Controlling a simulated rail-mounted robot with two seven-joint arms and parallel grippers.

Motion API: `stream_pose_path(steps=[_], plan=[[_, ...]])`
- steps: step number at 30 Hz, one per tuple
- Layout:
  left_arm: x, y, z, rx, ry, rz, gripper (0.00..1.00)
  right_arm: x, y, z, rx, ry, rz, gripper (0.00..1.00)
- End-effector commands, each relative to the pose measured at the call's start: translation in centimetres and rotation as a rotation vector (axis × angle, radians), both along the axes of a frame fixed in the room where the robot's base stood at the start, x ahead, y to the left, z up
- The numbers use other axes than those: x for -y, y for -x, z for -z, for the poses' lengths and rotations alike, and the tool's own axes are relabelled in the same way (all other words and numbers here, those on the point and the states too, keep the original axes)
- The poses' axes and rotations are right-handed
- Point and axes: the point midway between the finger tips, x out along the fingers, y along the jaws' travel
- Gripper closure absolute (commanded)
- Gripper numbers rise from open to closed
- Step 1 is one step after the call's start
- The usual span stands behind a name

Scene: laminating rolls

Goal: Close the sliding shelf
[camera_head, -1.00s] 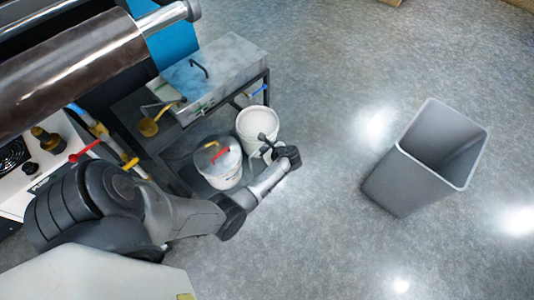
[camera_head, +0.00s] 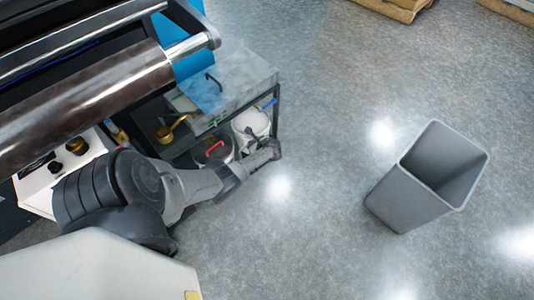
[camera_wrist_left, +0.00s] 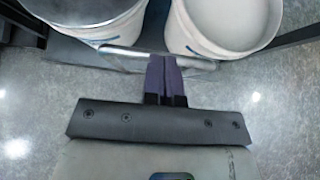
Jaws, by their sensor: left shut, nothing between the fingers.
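The sliding shelf is low in the dark-framed cart (camera_head: 277,106) and carries two buckets. One bucket has a red handle (camera_head: 213,150); the other is white (camera_head: 250,122). Both stand mostly under the cart's top. In the left wrist view the shelf's pale front bar (camera_wrist_left: 130,52) runs before the bucket bases. My left gripper (camera_head: 272,148) is at the shelf's front, beside the white bucket. Its purple fingers (camera_wrist_left: 164,72) are shut and empty, their tips at the bar; contact is hard to tell. My right gripper is not in view.
A grey bin (camera_head: 425,180) stands on open floor to the right. A machine with a large dark roller (camera_head: 85,108) fills the upper left. A brass-coloured tool (camera_head: 166,133) and a clear case (camera_head: 240,82) are on the cart's top. Brown stacks (camera_head: 395,8) lie at the far edge.

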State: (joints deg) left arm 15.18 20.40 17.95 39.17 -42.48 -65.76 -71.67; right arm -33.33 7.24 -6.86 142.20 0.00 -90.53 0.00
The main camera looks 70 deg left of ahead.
Motion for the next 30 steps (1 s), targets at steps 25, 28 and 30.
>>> stream_pose_path(steps=[25, 28, 30], plan=[[-6.9, 2.7, 0.2, 0.0, 0.004, 0.003, 1.0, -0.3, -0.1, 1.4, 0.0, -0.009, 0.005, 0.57], [-6.9, 2.7, 0.3, 0.0, 0.004, 0.003, 1.0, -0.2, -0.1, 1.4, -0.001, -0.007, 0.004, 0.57], [-6.9, 2.8, 0.3, 0.0, 0.004, 0.003, 1.0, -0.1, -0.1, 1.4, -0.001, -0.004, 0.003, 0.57]])
